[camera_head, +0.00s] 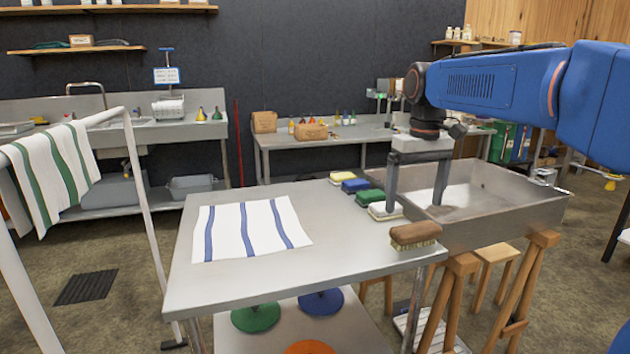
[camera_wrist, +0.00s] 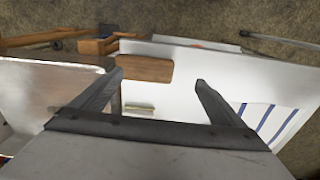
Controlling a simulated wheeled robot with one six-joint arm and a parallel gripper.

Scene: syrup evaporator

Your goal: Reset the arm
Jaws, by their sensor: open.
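My gripper (camera_head: 414,205) hangs over the right edge of the steel table, beside the metal pan, with its two fingers spread apart. In the wrist view my gripper (camera_wrist: 160,85) is open and nothing is between its fingers. My blue arm reaches in from the right in the head view. A brown wooden brush (camera_head: 415,235) lies at the table's right edge, close to the fingers. It also shows in the wrist view (camera_wrist: 145,69) ahead of the fingertips.
The steel table (camera_head: 200,285) bears a striped cloth (camera_head: 225,230) and a row of yellow, blue, green and white scrubbers. The large metal pan (camera_head: 500,210) stands right of it on wooden trestles. A white rack (camera_head: 145,200) with a towel is at left.

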